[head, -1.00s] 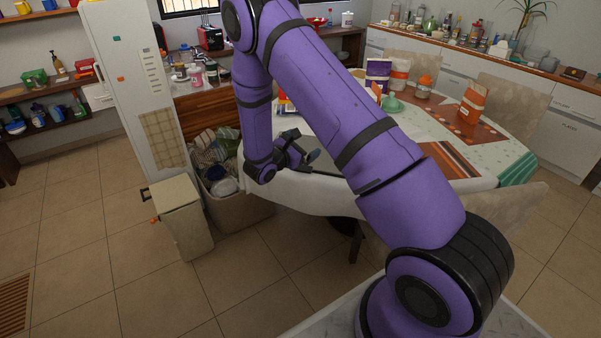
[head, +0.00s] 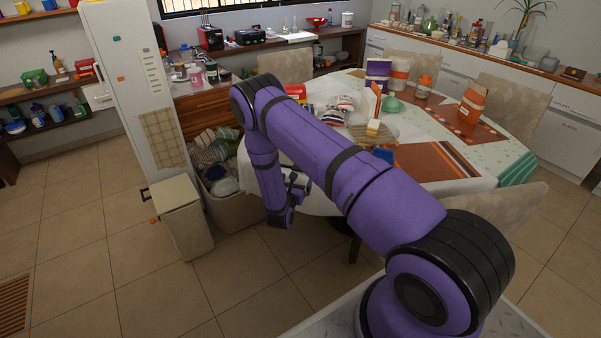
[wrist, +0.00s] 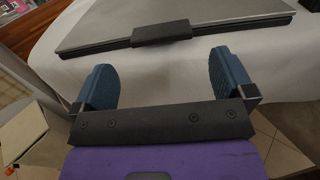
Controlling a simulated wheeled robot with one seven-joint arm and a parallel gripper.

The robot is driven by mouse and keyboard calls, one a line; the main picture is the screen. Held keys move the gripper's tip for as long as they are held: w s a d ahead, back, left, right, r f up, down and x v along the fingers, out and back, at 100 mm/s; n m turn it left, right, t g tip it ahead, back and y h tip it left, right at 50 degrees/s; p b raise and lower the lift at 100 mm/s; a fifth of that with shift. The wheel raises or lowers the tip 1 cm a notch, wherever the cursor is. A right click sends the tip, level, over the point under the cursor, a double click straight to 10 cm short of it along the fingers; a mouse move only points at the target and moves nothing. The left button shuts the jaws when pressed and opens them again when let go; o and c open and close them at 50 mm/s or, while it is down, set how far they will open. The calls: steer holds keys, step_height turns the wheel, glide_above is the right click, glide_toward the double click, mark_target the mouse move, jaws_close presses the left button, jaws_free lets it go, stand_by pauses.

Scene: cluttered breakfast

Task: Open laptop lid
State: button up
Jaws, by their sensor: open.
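The laptop (wrist: 185,18) lies flat and closed at the edge of the white-clothed table in the wrist view. Its lid is grey, its base is dark, and a dark block (wrist: 161,33) sticks out at the middle of its near edge. My gripper (wrist: 161,70) is open and empty, with its two blue fingers apart and pointing at that edge. The block lies between the lines of the fingers, a little beyond the tips. In the head view my gripper (head: 299,187) is small beside the table edge, and my arm hides the laptop.
The table (head: 455,143) holds food bags, a sponge-like block and an orange carton (head: 472,102). A beige bin (head: 183,216) and a filled basket (head: 232,209) stand left of my gripper. Chairs surround the table. Floor in front is clear.

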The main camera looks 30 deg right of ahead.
steer(key=shift+x, duration=3.15)
